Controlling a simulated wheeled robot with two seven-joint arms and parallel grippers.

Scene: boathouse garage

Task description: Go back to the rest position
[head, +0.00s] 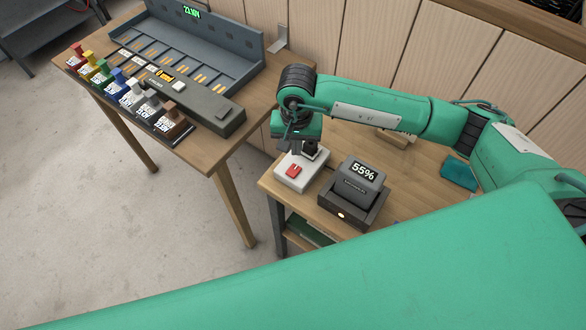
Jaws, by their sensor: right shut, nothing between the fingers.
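My right arm comes in from the right over the near bench. My right gripper (291,141) points down, shut and empty, at the back left corner of that bench. It is just above or beside a white box (288,183) with a red button (293,170) and a black part (311,151) at its back. I cannot tell whether the gripper touches the box. My left gripper is not in view; a large green part of my own body covers the bottom of the view.
A dark device reading 55% (362,172) stands right of the white box on the wooden bench (330,210). A teal item (459,171) lies farther right. Another table (205,145) holds a grey slotted rack (208,52), a dark bar (210,112) and several coloured-top pieces.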

